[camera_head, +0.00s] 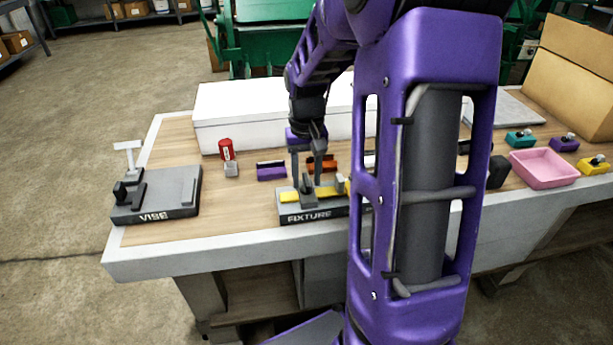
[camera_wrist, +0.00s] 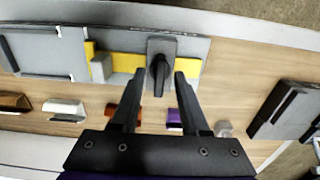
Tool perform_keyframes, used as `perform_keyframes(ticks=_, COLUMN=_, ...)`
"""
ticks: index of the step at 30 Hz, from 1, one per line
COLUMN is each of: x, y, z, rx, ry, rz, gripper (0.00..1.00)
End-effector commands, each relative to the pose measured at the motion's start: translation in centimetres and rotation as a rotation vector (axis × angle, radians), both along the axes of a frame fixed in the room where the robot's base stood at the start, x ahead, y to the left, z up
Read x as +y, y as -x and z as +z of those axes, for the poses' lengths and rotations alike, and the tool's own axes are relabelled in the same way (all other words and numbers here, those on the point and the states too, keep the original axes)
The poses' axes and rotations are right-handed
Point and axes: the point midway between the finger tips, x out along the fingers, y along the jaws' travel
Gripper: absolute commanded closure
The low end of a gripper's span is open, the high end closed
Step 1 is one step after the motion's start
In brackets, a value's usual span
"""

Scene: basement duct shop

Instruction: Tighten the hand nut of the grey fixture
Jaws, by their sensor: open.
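The grey fixture (camera_head: 285,214), labelled FIXTURE, lies near the front edge of the bench. A long yellow piece (camera_head: 328,191) lies in it, and it also shows in the wrist view (camera_wrist: 124,66). A grey clamp block (camera_wrist: 161,46) stands across the yellow piece, with a dark hand nut (camera_wrist: 160,74) on it. My gripper (camera_head: 307,172) points down over the fixture. In the wrist view my gripper (camera_wrist: 159,77) is open, one finger on each side of the nut. I cannot tell whether the fingers touch it. My arm hides the fixture's right end in the head view.
A vise (camera_head: 155,215) sits at the left of the bench. A pink tray (camera_head: 543,168) lies at the right. Bare wood separates vise and fixture.

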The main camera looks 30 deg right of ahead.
Motion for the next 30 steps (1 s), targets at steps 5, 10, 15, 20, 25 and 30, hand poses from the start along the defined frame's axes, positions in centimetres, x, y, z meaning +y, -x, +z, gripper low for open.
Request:
perform_keyframes(ticks=5, x=-0.01, y=-0.01, z=0.03, rx=0.0, ry=0.0, rz=0.0, gripper=0.57)
perform_keyframes(ticks=10, x=-0.01, y=-0.01, z=0.05, rx=0.0, ry=0.0, rz=0.0, gripper=0.87)
perform_keyframes(ticks=15, x=0.0, y=-0.01, z=0.06, rx=0.0, ry=0.0, rz=0.0, gripper=1.0)
perform_keyframes(ticks=20, x=-0.01, y=-0.02, z=0.07, rx=-0.001, ry=0.0, rz=0.0, gripper=1.0)
perform_keyframes(ticks=25, x=0.01, y=-0.03, z=0.09, rx=-0.001, ry=0.0, rz=-0.013, gripper=1.0)
perform_keyframes(ticks=30, x=0.0, y=-0.04, z=0.12, rx=-0.001, ry=0.001, rz=-0.068, gripper=1.0)
